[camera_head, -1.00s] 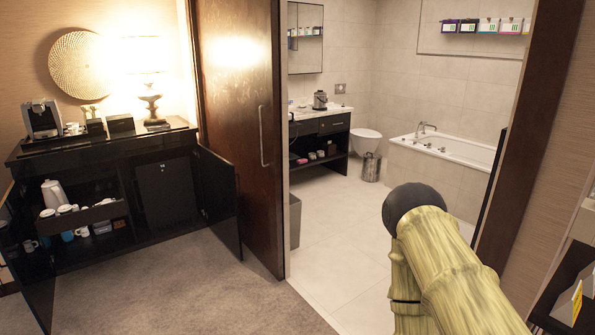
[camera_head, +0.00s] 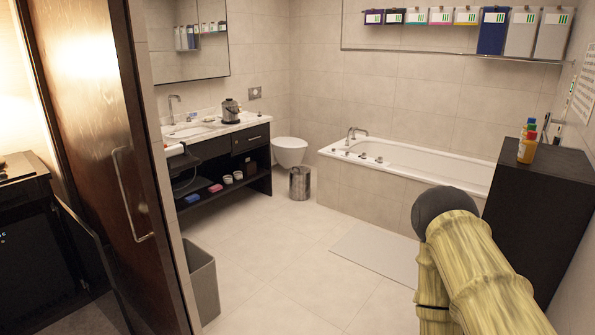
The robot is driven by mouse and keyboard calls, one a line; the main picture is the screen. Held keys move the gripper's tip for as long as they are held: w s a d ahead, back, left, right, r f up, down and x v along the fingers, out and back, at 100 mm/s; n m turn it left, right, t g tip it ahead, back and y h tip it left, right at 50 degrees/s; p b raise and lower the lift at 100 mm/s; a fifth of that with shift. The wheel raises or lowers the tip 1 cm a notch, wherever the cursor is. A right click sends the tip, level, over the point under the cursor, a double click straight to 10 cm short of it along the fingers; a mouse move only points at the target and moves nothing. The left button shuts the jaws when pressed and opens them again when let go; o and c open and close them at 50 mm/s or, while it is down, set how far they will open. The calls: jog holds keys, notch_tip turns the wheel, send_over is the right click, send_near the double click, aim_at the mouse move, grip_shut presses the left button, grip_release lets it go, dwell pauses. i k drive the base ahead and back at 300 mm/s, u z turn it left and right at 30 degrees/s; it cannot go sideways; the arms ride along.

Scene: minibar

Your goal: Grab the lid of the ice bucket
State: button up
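A small silver and dark lidded container (camera_head: 231,112), which looks like the ice bucket, stands upright on the bathroom counter, right of the sink. Its lid appears to be on top, but it is too small to tell for certain. My yellow bamboo-patterned arm, with a dark rounded joint, shows at the lower right, far from the container. My gripper is not in view.
The counter (camera_head: 245,124) runs along the left wall, with a toilet (camera_head: 289,150) and metal bin (camera_head: 299,183) beyond. A door (camera_head: 110,150) and grey bin (camera_head: 202,285) are at left, a black cabinet (camera_head: 535,220) at right. The middle floor is clear.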

aim_at(228, 102)
jog(key=z, duration=0.05)
jog(key=i, duration=3.85)
jog(key=u, duration=0.95)
jog(key=i, duration=1.8)
jog(key=u, duration=0.55)
